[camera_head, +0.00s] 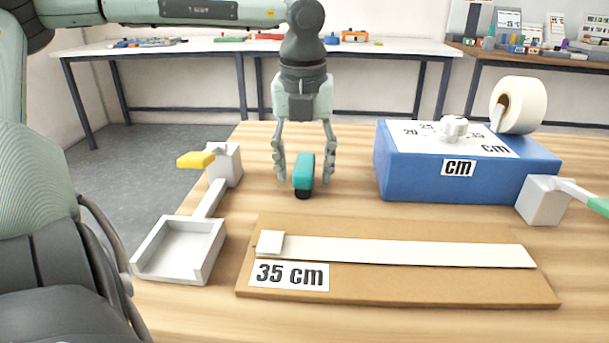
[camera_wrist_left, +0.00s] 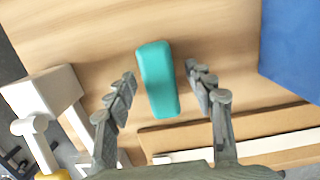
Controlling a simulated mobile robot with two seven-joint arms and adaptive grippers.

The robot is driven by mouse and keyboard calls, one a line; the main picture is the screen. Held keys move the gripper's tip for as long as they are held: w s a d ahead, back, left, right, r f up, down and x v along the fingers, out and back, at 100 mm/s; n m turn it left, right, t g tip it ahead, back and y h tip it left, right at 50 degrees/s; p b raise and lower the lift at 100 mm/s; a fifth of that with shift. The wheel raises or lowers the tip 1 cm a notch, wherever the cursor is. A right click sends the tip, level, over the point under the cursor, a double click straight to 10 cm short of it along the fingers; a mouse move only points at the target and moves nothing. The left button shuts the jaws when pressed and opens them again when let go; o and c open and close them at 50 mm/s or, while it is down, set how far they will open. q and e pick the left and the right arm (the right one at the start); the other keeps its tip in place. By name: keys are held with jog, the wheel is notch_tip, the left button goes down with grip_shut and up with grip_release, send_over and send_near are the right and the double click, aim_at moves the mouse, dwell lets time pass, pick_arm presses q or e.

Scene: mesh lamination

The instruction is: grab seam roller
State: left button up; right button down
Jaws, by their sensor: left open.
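The seam roller (camera_head: 304,172) has a teal handle and a dark end at the bottom, and it stands on the wooden table. It also shows in the left wrist view (camera_wrist_left: 156,80) as a teal shape between the fingers. My left gripper (camera_head: 304,178) points down with its fingers open on either side of the seam roller. A gap shows between each finger and the handle. In the left wrist view the open fingers (camera_wrist_left: 163,84) also stand apart from it. My right gripper is not in view.
A brown board (camera_head: 400,288) with a white mesh strip (camera_head: 400,251) and a "35 cm" label lies in front. A blue box (camera_head: 420,178) with a tape roll (camera_head: 523,104) stands right. A white tray (camera_head: 181,276) and a white block (camera_head: 228,165) are left.

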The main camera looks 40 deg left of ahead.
pick_arm(q)
grip_shut()
dwell(0.4)
